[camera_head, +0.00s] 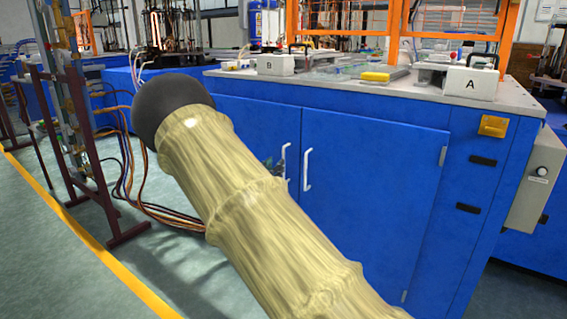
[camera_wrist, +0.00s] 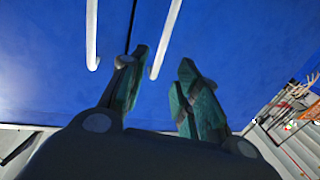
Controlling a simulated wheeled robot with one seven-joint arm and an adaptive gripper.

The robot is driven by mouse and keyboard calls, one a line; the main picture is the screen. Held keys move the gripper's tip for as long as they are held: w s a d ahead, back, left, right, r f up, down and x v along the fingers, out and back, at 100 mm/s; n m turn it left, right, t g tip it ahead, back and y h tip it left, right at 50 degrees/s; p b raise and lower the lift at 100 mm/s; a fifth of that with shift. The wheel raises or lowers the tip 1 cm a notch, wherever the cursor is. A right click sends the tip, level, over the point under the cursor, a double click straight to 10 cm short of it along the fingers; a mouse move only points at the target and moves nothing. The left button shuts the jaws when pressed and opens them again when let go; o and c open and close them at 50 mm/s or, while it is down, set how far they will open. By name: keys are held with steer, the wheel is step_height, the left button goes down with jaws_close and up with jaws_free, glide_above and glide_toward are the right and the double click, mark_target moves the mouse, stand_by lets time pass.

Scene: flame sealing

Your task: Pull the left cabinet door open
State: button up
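The blue left cabinet door (camera_head: 250,125) is shut, level with the right door (camera_head: 370,180). My arm hides much of it. Its white handle (camera_head: 284,160) is upright near the seam. My gripper (camera_head: 273,165) is mostly hidden behind my arm, with dark green fingertips just left of that handle. In the wrist view, which looks upside down, my gripper (camera_wrist: 163,62) is open with a gap between its green fingers. One white handle (camera_wrist: 166,40), apparently the left door's, shows between the fingertips, nearer the left finger. I cannot tell whether they touch. The other handle (camera_wrist: 92,35) is further left.
The grey countertop (camera_head: 430,93) holds a box marked A (camera_head: 470,83), a box marked B (camera_head: 276,65) and a yellow block (camera_head: 375,76). A dark red rack (camera_head: 80,150) with hanging cables stands left of the cabinet. Green floor (camera_head: 60,260) in front is clear.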

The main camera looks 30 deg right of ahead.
mark_target(284, 158)
steer(key=b+x, duration=0.2)
steer(key=x, duration=0.7)
steer(key=shift+f+b, duration=0.1)
steer(key=shift+b, duration=0.2)
jaws_close()
